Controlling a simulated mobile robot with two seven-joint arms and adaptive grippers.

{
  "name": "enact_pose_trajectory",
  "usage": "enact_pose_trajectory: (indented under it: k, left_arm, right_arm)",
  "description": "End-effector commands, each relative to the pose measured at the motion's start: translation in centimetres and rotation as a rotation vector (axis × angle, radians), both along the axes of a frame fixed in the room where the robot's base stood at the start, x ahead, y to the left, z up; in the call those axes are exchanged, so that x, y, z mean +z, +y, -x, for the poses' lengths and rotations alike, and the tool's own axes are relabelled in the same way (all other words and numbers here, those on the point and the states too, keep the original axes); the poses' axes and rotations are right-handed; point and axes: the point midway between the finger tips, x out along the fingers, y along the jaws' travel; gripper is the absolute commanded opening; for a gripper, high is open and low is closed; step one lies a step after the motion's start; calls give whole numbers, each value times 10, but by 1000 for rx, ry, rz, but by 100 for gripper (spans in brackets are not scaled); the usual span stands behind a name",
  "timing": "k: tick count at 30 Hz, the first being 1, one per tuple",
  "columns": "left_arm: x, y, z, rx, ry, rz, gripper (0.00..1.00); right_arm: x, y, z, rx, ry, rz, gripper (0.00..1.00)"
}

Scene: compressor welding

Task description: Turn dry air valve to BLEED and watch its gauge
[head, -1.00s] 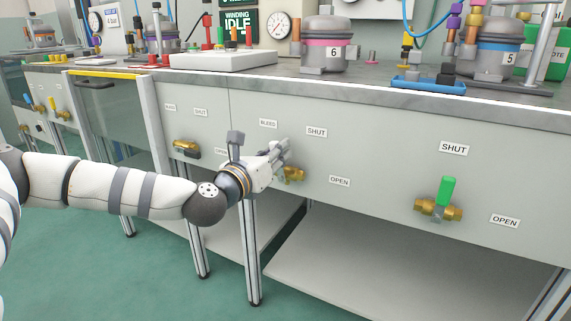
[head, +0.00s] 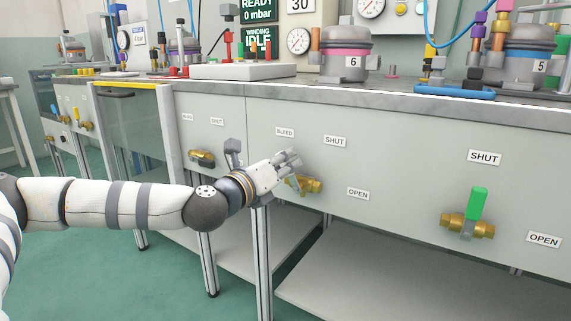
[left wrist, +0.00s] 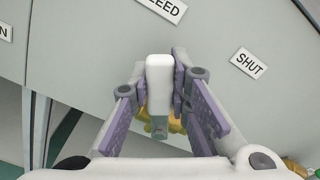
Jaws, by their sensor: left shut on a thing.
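The valve under the BLEED (head: 285,132), SHUT (head: 335,141) and OPEN (head: 358,194) labels has a brass body (head: 311,185). My left gripper (head: 290,161) is at its upper left and hides its handle in the head view. In the left wrist view, my left gripper (left wrist: 159,92) is shut on a white handle (left wrist: 159,72), whose free end points roughly toward the BLEED label (left wrist: 165,6). A round gauge (head: 299,40) stands above the counter; I cannot tell whether it belongs to this valve, and its reading is too small. My right gripper is not in view.
A green-handled valve (head: 477,204) is on the panel at the right. Another brass valve (head: 201,158) is just left of my gripper. The counter edge (head: 400,104) runs above. A shelf (head: 390,280) and legs lie below.

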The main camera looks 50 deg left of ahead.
Motion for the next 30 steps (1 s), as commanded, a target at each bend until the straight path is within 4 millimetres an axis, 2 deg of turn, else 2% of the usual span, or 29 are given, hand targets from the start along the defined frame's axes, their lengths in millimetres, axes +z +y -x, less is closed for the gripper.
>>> enact_pose_trajectory:
  k: [5, 6, 8, 17, 20, 27, 30]
  left_arm:
    - [-3, 0, 0, 0, 5, 8, 0]
    - [-3, 0, 0, 0, 6, 8, 26]
    - [-3, 0, 0, 1, 5, 6, 38]
    - [-1, 0, 2, 1, 2, 4, 38]
    - [-1, -3, 15, 1, 1, 6, 38]
    - [-2, -14, 63, 2, 3, 7, 38]
    - [-2, -16, 72, 2, 3, 6, 38]
  right_arm:
    - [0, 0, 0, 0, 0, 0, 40]
    - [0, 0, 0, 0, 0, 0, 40]
    - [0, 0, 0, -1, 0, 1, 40]
    - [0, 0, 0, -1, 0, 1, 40]
    - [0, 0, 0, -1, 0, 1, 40]
    - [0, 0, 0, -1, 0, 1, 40]
    - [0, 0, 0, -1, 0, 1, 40]
